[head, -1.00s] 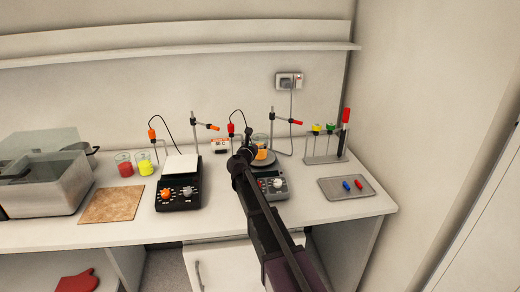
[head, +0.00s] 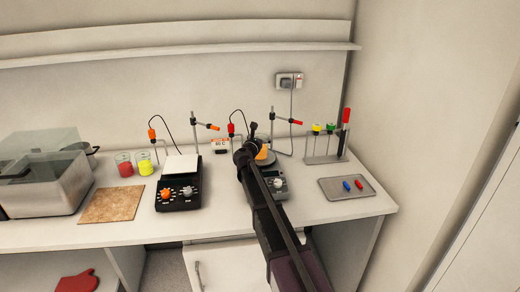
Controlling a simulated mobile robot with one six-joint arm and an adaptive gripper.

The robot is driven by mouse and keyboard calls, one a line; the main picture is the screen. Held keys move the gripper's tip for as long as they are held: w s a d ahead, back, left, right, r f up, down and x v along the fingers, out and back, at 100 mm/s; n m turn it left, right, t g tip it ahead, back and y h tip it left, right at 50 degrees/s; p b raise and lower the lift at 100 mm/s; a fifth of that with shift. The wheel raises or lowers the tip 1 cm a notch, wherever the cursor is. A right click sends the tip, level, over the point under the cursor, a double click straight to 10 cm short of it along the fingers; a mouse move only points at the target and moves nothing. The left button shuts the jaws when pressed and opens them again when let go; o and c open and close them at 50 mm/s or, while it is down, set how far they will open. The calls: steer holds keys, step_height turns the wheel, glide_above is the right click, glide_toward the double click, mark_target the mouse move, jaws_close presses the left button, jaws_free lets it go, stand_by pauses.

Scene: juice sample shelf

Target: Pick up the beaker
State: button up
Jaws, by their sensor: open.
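A beaker with orange liquid (head: 262,153) stands at the right hot plate (head: 276,184); my arm covers most of it. My gripper (head: 253,130) is at the beaker, in front of it in this view, and is open. Its fingers are small and dark, and whether they touch the glass or surround it cannot be told. Two more beakers stand side by side at the left: one with red liquid (head: 125,168) and one with yellow liquid (head: 146,166).
A left hot plate (head: 179,194) with a white top, stands with clamps (head: 207,126), and a tube rack (head: 325,159) surround the spot. A brown mat (head: 112,205), a clear-lidded bath (head: 45,187) and a grey tray (head: 346,194) lie further out.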

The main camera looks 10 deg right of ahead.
steer(key=c, duration=0.9)
steer(key=shift+r+p, duration=0.35)
steer(key=shift+p, duration=0.05)
steer(key=shift+c, duration=0.2)
steer(key=s+r+p, duration=0.4)
steer(key=s, duration=1.1)
steer(key=shift+s+a+r, duration=0.15)
steer(key=shift+s+a, duration=0.2)
steer(key=shift+s, duration=0.05)
stand_by(0.4)
steer(key=shift+s, duration=0.1)
stand_by(0.7)
